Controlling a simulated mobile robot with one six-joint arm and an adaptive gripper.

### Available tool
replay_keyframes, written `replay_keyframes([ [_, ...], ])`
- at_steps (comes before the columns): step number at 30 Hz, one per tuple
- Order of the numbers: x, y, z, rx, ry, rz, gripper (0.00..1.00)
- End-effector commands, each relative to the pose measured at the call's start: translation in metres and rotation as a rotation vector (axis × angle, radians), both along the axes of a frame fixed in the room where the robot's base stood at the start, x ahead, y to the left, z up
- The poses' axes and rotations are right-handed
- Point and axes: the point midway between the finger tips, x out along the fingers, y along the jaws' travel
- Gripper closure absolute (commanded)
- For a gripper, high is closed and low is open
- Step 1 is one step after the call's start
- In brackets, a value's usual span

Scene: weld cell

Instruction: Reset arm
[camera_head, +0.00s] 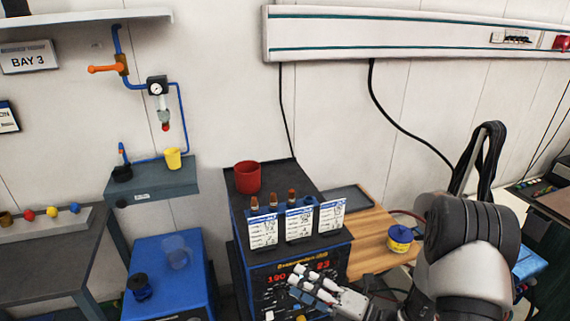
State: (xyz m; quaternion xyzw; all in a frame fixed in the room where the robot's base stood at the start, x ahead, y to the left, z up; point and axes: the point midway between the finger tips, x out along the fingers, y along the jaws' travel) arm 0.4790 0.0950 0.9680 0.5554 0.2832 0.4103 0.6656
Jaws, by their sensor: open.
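My gripper (316,285) is at the bottom middle of the head view, in front of the welding machine's front panel. Its two pale fingers are apart and nothing shows between them. My arm comes in from the lower right.
A dark welding machine (330,243) carries a red cup (248,177) and several white label cards (299,224). A wooden bench (375,222) with a blue-and-yellow tin (399,239) stands to its right. A blue cabinet (168,250) and a shelf with a yellow cup (173,158) are left.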

Motion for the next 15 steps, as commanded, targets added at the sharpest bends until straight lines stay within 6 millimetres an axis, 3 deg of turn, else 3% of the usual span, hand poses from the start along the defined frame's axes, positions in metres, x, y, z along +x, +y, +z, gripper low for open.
replay_keyframes([
  [1, -0.013, 0.015, 0.024, -0.079, -0.101, 0.088, 0.5],
  [6, -0.073, 0.051, 0.072, -0.338, -0.443, 0.381, 0.5],
  [11, -0.134, 0.062, 0.095, -0.575, -0.796, 0.655, 0.5],
  [15, -0.181, 0.054, 0.102, -0.774, -1.122, 0.897, 0.5],
])
